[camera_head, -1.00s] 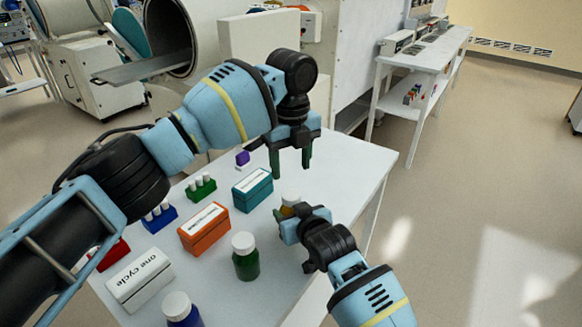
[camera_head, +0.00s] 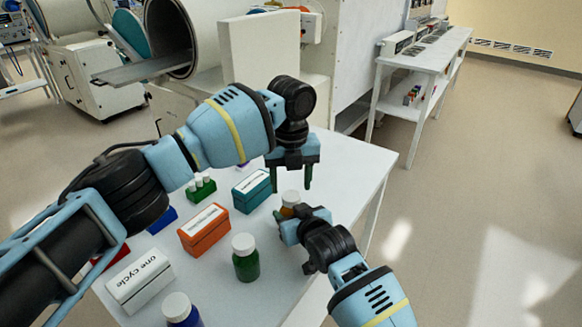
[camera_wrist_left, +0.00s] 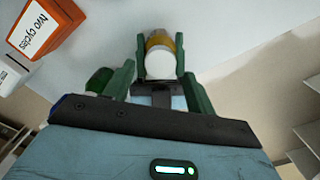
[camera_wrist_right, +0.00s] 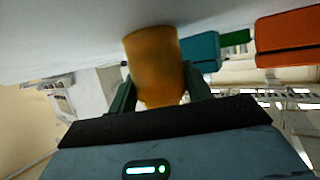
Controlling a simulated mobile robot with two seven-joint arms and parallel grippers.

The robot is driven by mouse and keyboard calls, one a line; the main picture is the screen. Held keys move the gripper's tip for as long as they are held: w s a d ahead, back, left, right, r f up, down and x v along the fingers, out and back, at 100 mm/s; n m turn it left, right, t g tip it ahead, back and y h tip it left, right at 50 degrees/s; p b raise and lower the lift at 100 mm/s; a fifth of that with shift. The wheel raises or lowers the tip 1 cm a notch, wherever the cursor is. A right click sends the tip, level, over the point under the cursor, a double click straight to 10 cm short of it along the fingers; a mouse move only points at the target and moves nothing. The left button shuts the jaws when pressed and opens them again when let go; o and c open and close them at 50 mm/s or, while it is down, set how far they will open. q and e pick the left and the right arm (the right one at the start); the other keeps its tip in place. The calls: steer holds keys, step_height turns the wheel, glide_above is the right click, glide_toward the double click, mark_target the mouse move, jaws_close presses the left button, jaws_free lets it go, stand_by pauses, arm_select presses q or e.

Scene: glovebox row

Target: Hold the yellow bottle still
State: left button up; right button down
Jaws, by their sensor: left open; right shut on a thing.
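The yellow bottle (camera_head: 287,211) with a white cap (camera_head: 290,196) stands at the right side of the white table, partly hidden by my right gripper (camera_head: 291,216). My right gripper is shut on its body; the right wrist view shows the amber body (camera_wrist_right: 155,62) between the fingers. My left gripper (camera_head: 292,188) is open, pointing down just above the bottle. In the left wrist view, the white cap (camera_wrist_left: 160,64) and a strip of yellow body (camera_wrist_left: 160,39) appear between its spread fingers. I cannot tell whether they touch the bottle.
A teal box (camera_head: 251,191), an orange box (camera_head: 205,230), a white "one cycle" box (camera_head: 140,281), a green bottle (camera_head: 246,262), a blue bottle (camera_head: 181,313) and a green vial rack (camera_head: 201,190) stand to the left. The table's right edge is close to the bottle.

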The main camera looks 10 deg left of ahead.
mark_target(291, 196)
arm_select(q)
steer(key=shift+f, duration=1.7)
steer(key=shift+c, duration=0.5)
